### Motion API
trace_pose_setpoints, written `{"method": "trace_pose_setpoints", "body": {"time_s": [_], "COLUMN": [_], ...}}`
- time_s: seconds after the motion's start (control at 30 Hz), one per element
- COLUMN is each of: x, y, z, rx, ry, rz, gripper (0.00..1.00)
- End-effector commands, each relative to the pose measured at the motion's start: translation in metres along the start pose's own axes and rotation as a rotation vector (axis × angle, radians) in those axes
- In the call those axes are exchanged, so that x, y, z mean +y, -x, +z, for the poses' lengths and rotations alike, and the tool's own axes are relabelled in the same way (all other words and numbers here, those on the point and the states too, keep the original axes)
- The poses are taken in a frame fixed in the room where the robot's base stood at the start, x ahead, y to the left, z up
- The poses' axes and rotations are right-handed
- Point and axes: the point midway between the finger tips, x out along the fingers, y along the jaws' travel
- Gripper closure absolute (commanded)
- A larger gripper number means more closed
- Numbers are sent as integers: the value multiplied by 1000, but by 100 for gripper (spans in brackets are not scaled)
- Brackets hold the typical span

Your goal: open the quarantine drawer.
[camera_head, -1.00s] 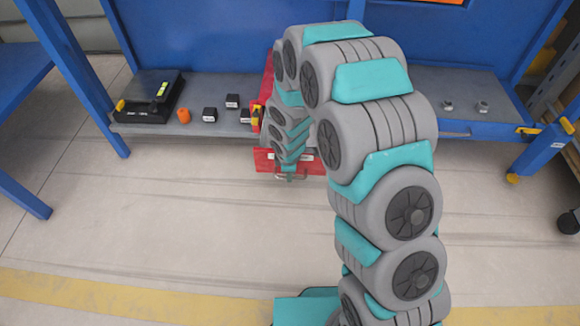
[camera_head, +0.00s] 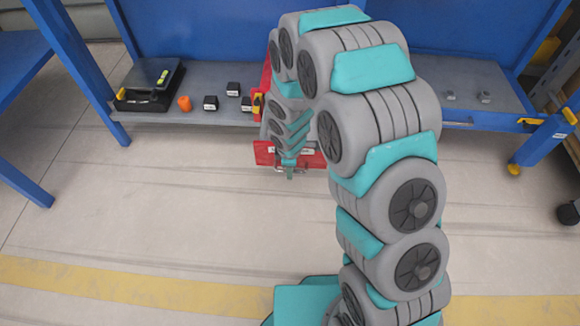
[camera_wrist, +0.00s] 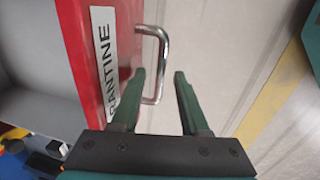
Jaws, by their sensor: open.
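The quarantine drawer has a red front (camera_wrist: 85,50) with a white label whose visible part reads "RANTINE". A bent metal handle (camera_wrist: 164,50) stands out from the front. In the wrist view, my gripper (camera_wrist: 160,73) is open, with its two dark green fingers at the handle. The handle's bar reaches down between the fingers, close to the left one; I cannot tell whether they touch. In the head view, the red front (camera_head: 264,153) shows below the bench edge, partly hidden by my arm. How far the drawer is out is unclear.
The grey bench top (camera_head: 135,116) holds a black scale-like device (camera_head: 150,80), an orange piece (camera_head: 184,103) and several small black blocks (camera_head: 211,103) at left. Small metal parts (camera_head: 485,97) lie at right. Blue posts (camera_head: 85,75) flank the bench. The floor in front is clear.

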Motion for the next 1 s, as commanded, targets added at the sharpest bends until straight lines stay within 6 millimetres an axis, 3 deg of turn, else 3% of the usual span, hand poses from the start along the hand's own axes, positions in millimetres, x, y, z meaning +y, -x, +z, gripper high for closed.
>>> {"method": "trace_pose_setpoints", "body": {"time_s": [0.33, 0.8, 1.0], "x": [0, 1, 0], "y": [10, 71, 78], "z": [0, -1, 0], "rx": [0, 3, 1], "ry": [0, -1, 0], "rz": [1, 3, 0], "gripper": [55, 55, 55]}}
